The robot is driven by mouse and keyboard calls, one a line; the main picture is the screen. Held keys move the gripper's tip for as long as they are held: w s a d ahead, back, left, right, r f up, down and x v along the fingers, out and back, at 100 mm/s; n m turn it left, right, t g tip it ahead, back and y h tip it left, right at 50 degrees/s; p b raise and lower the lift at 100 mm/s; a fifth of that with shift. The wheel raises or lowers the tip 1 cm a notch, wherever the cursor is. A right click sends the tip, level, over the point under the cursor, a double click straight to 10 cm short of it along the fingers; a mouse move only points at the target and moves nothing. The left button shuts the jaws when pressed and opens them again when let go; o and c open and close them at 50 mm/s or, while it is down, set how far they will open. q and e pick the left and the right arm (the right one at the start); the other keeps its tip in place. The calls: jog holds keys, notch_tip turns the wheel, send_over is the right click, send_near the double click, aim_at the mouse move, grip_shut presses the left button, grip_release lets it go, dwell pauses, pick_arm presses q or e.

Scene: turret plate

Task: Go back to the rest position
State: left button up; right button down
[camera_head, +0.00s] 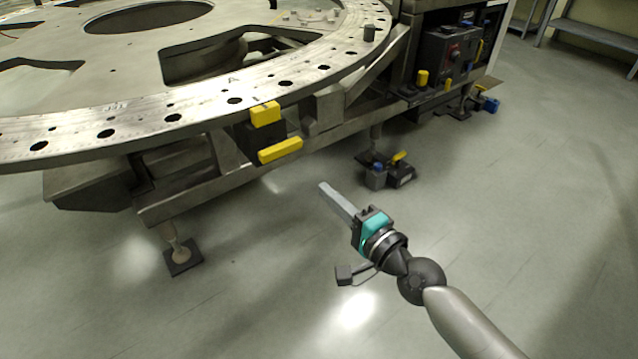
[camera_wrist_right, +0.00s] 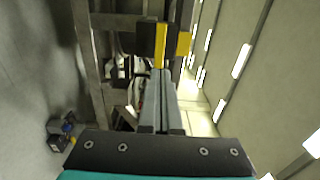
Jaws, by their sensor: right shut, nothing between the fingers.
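My right gripper (camera_head: 322,187) is over the open floor in front of the turret plate (camera_head: 190,112), with its fingers pointing up and left in the head view. The fingers are together and hold nothing; they also show closed in the right wrist view (camera_wrist_right: 160,75). The gripper is apart from the plate and its frame. My left gripper is not in either view.
A yellow block (camera_head: 265,113) and a yellow bar (camera_head: 280,150) sit at the plate's near edge. Dark boxes (camera_head: 400,175) stand on the floor by a frame leg. A control box (camera_head: 452,52) is at the back right. The floor (camera_head: 560,200) at right is clear.

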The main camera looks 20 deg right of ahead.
jog(key=shift+s+d, duration=0.15)
jog(key=shift+s, duration=0.2)
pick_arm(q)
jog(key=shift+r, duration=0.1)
